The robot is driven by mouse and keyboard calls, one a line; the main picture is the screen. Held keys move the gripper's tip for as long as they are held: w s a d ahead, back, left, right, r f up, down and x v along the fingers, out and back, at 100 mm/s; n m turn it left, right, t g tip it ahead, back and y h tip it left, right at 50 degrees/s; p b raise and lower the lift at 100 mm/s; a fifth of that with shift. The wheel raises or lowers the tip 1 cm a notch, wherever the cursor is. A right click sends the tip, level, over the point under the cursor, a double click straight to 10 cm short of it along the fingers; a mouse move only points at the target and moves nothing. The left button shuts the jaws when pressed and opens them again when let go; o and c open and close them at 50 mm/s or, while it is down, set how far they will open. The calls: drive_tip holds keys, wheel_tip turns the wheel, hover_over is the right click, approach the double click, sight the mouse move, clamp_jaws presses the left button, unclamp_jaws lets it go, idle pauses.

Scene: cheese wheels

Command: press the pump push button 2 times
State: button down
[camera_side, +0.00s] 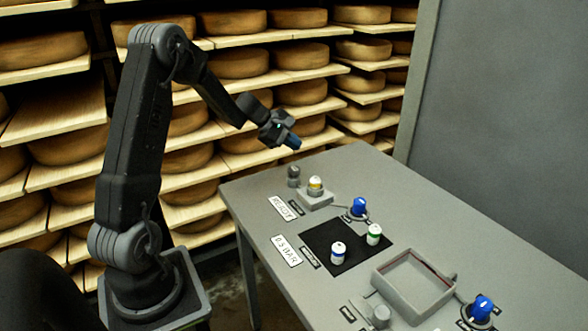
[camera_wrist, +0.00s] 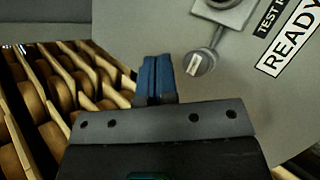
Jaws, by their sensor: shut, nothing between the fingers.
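My gripper (camera_side: 293,141) is in the air above the far left end of the grey table, with its blue fingers together and empty. The shut fingers also show in the wrist view (camera_wrist: 157,78). A grey block with a rounded grey cap (camera_side: 378,315) stands at the table's near edge, beside a small dark label; it may be the pump push button, but I cannot read the label. It is well away from my gripper, toward the camera, and is not in the wrist view.
A yellow-banded vial (camera_side: 315,184) stands in a grey block near a grey knob (camera_side: 293,173). Two vials, blue-banded (camera_side: 338,254) and green-banded (camera_side: 374,235), stand on a black mat (camera_side: 318,236).

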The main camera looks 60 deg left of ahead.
sight(299, 169)
drive_tip(key=shift+f, duration=2.4)
drive_tip(key=shift+f, duration=0.1)
drive_tip(key=shift+f, duration=0.3)
drive_tip(key=shift+f, duration=0.9)
idle(1.1)
drive_tip(key=shift+r, duration=1.35)
drive_tip(key=shift+r, duration=0.1)
